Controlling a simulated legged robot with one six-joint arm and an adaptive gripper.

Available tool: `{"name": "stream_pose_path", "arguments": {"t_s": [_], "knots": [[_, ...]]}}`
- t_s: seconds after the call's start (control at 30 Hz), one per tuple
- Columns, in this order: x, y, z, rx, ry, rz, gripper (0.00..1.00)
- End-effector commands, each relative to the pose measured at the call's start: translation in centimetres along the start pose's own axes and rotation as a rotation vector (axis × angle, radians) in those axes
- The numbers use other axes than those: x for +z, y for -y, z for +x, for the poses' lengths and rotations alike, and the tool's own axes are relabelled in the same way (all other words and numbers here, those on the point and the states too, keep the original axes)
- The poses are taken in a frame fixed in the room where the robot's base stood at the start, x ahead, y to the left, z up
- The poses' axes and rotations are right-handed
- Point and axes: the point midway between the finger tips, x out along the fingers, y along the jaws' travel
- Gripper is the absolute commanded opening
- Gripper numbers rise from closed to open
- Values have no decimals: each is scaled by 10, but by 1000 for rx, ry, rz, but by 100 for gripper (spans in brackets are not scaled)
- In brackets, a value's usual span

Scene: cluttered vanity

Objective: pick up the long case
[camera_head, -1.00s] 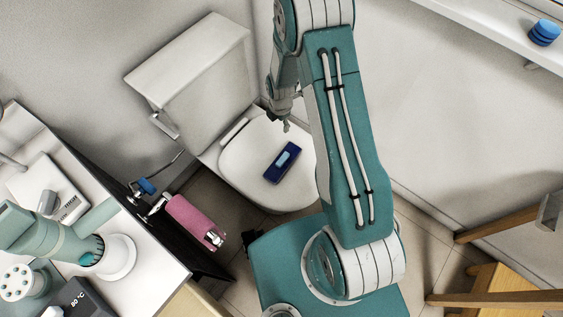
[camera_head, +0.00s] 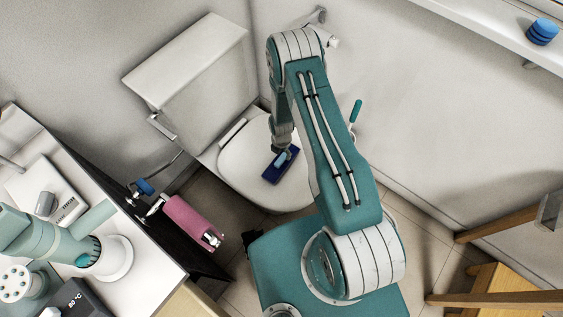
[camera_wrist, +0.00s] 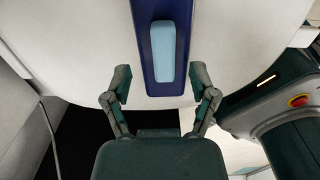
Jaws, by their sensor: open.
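The long case (camera_head: 272,174) is dark blue with a light blue inset on top. It lies flat on the closed white toilet lid (camera_head: 243,186). In the wrist view the case (camera_wrist: 148,74) runs up and out of the top of the picture, its near end close to the lid's front edge. My gripper (camera_wrist: 160,82) is open, with one finger on each side of the case's near end and a gap on both sides. In the head view my gripper (camera_head: 283,150) is over the case and hides part of it. I cannot tell its exact height above the lid.
A white cistern (camera_head: 190,65) stands behind the lid. A wooden stool (camera_head: 495,290) stands at the lower right. A blue round item (camera_head: 543,32) sits on the upper right ledge.

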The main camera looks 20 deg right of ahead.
Motion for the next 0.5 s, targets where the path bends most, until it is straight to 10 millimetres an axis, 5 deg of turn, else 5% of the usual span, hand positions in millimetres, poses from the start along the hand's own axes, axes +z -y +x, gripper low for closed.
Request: {"name": "stream_pose_path", "arguments": {"t_s": [0.2,0.5], "knots": [[-6,5,33,-2,-1,0,74],[-5,5,40,0,-1,1,74]]}}
